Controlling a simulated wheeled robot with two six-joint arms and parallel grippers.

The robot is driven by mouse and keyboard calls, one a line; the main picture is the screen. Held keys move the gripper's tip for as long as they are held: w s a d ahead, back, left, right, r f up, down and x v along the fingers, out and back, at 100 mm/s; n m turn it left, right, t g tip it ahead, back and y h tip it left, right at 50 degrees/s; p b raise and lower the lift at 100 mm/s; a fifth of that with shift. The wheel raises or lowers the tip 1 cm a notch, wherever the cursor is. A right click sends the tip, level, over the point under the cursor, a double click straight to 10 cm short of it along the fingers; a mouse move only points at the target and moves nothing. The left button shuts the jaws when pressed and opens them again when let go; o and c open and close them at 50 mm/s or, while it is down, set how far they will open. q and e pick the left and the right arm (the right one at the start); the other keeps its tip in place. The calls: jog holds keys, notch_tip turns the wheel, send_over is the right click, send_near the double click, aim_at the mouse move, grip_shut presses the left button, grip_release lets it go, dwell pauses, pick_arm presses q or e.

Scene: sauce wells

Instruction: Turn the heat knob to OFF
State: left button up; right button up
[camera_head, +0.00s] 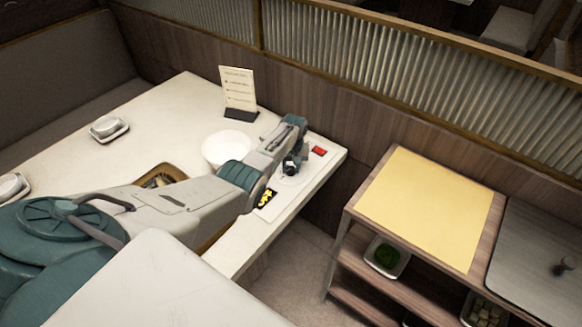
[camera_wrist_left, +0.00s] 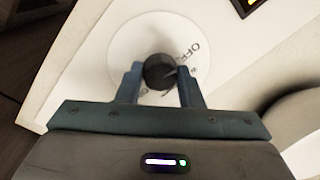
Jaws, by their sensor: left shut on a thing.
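The heat knob (camera_wrist_left: 160,72) is a small black round knob on a pale round dial (camera_wrist_left: 125,45) at the table's edge. The word OFF (camera_wrist_left: 187,55) is printed on the dial, just right of the knob in the wrist view. My left gripper (camera_wrist_left: 160,82) is shut on the knob, one finger on each side. A pale line shows on the knob's right part, but I cannot tell its exact setting. In the head view my left gripper (camera_head: 290,167) reaches down onto the dial and hides most of the knob. My right gripper is not in view.
Near the dial are a red block (camera_head: 319,151) and a black-and-yellow label (camera_head: 266,199). A white bowl (camera_head: 226,147) and a menu stand (camera_head: 239,93) stand behind my arm. A cart (camera_head: 425,205) stands right of the table, across a floor gap.

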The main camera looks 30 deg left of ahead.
aim_at(293, 169)
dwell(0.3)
pick_arm(q)
jog(key=o, duration=1)
jog(key=shift+c, duration=0.2)
jog(key=shift+r, duration=0.1)
jog(key=shift+r, duration=0.25)
notch_tip(293, 169, up, 10)
jog(key=shift+w+d, duration=0.2)
jog(key=shift+d, duration=0.05)
